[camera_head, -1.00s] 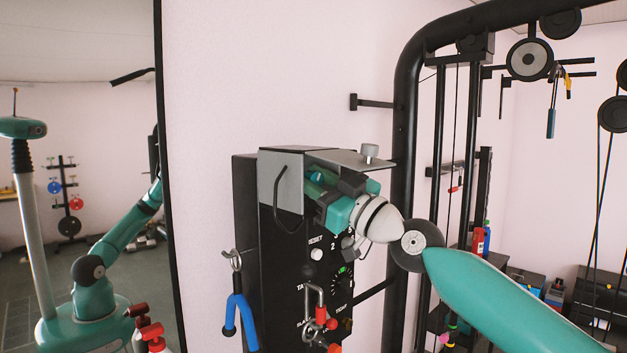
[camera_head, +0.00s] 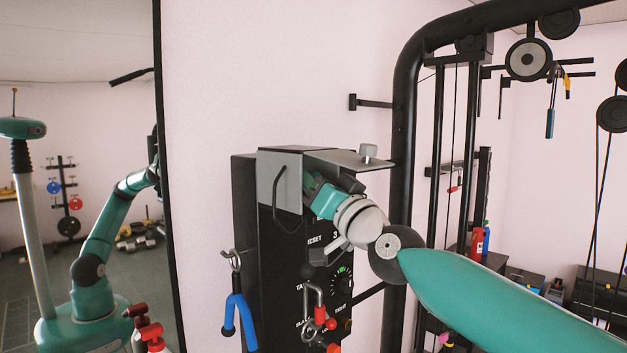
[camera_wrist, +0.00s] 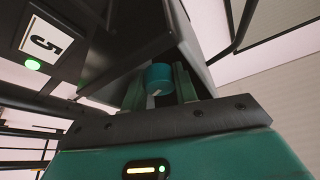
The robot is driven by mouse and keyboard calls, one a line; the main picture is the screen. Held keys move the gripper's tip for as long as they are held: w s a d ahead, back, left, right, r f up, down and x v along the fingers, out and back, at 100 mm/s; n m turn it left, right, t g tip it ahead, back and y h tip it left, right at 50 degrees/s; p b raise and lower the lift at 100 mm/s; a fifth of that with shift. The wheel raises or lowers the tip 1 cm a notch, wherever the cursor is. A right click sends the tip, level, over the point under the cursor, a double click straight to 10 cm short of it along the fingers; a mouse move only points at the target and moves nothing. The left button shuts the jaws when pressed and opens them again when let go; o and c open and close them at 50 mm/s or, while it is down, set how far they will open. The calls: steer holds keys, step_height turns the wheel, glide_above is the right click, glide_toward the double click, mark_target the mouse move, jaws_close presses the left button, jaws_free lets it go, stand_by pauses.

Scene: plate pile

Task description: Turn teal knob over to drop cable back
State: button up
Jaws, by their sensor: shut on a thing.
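The teal knob (camera_wrist: 159,78) shows in the wrist view between the fingers of my gripper (camera_wrist: 158,88), which is shut on it. A small pale mark shows on the knob's near side. In the head view my wrist reaches in under the grey metal hood (camera_head: 345,159) at the top of a black control box (camera_head: 251,215). The knob and my fingertips are hidden there by the hood and my own wrist. I cannot make out the cable's state at the knob.
The hood's side plate (camera_head: 281,190) stands close left of my wrist. A dial (camera_head: 341,285) and a blue-handled hook (camera_head: 238,310) are lower on the box. A black rack post (camera_head: 402,130) stands right behind my arm. A mirror (camera_head: 90,200) fills the left.

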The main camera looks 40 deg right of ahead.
steer(key=shift+m+g+h, duration=0.4)
steer(key=shift+m+h, duration=0.25)
steer(key=shift+m, duration=0.85)
steer(key=shift+m+g+h, duration=0.4)
steer(key=shift+m+h, duration=0.25)
steer(key=shift+m, duration=0.85)
steer(key=o, duration=0.7)
steer(key=shift+w, duration=0.1)
steer(key=v, duration=1.4)
